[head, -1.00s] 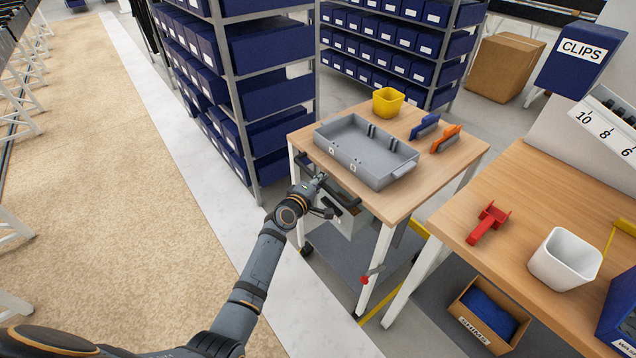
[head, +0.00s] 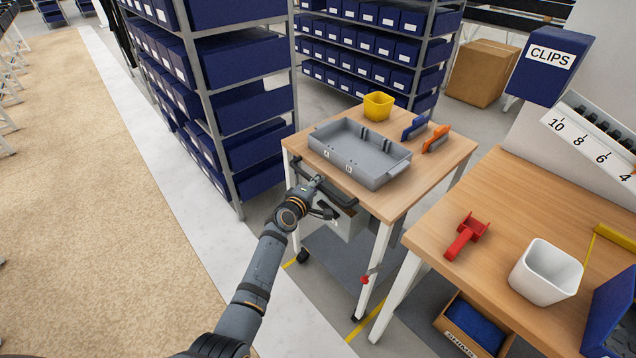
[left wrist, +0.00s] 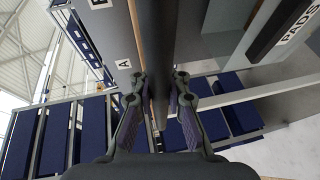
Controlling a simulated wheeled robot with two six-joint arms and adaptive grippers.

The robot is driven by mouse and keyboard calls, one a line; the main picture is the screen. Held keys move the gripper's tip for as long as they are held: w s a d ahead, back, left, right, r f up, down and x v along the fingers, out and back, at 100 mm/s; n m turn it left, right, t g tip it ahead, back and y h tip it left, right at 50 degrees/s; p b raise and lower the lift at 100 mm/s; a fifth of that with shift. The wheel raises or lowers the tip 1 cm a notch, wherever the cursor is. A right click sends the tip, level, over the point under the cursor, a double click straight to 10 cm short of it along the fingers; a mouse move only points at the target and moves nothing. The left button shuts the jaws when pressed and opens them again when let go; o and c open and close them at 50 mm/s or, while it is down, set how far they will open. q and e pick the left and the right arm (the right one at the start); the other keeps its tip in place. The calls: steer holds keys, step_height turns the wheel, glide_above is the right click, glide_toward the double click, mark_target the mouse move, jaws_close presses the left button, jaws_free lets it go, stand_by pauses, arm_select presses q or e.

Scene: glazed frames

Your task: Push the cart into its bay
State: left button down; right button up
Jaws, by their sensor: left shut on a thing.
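The cart (head: 425,180) has a wooden top, white legs and dark casters. It stands left of the wooden bench (head: 500,215), its near corner close to the bench's corner. My left gripper (head: 318,180) is shut on the cart's dark handle bar (head: 340,196), below the top's front edge. In the left wrist view the fingers (left wrist: 160,88) sit on both sides of a long bar. Yellow floor lines (head: 366,325) show beside and under the cart and seem to mark the bay. Much of the bay is hidden by cart and bench. My right gripper is out of view.
On the cart are a grey tray (head: 385,178), a yellow cup (head: 378,105), and blue (head: 415,127) and orange (head: 436,138) tools. Shelving with blue bins (head: 245,95) stands close on the left. A SHIMS box (head: 450,338) sits under the bench. Pale floor (head: 205,220) is clear at left.

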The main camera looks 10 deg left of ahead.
arm_select(q)
steer(key=c, duration=1.3)
jaws_free()
steer(key=shift+s+d+r, duration=0.1)
steer(key=shift+r, duration=0.15)
steer(key=v, duration=1.2)
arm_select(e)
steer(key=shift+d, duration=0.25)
arm_select(q)
steer(key=shift+f, duration=0.1)
